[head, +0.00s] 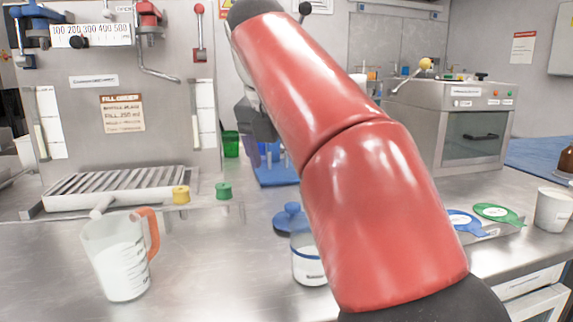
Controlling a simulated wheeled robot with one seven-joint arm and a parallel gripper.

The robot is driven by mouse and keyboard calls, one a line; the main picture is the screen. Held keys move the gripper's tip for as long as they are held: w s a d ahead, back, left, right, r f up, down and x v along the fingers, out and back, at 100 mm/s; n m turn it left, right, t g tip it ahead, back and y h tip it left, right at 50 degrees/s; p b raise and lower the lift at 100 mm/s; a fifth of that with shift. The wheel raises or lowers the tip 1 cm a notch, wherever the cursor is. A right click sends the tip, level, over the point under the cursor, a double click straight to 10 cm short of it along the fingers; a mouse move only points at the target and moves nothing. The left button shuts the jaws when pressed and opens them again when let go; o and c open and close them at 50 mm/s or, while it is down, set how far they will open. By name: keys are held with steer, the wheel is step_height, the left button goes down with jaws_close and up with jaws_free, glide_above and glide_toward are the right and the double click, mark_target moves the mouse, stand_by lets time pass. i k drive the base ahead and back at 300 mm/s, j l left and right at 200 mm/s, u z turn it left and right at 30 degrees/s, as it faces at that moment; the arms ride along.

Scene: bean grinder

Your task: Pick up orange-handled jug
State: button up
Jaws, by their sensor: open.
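The orange-handled jug (117,262) stands upright on the steel counter at the lower left. It is a clear measuring jug with pale contents, and its orange handle (151,235) is on its right side. My gripper (258,135) is partly seen behind my red arm, above the counter and up and to the right of the jug. It is open and apart from the jug. My arm hides much of it.
A machine with a drip grate (120,184) and a spout stands behind the jug. Yellow (181,194) and green (223,190) weights sit nearby. A blue-rimmed container (307,262) and blue lid (291,217) are at centre. Counter between jug and container is clear.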

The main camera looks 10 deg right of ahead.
mark_target(113, 242)
steer(key=k, duration=1)
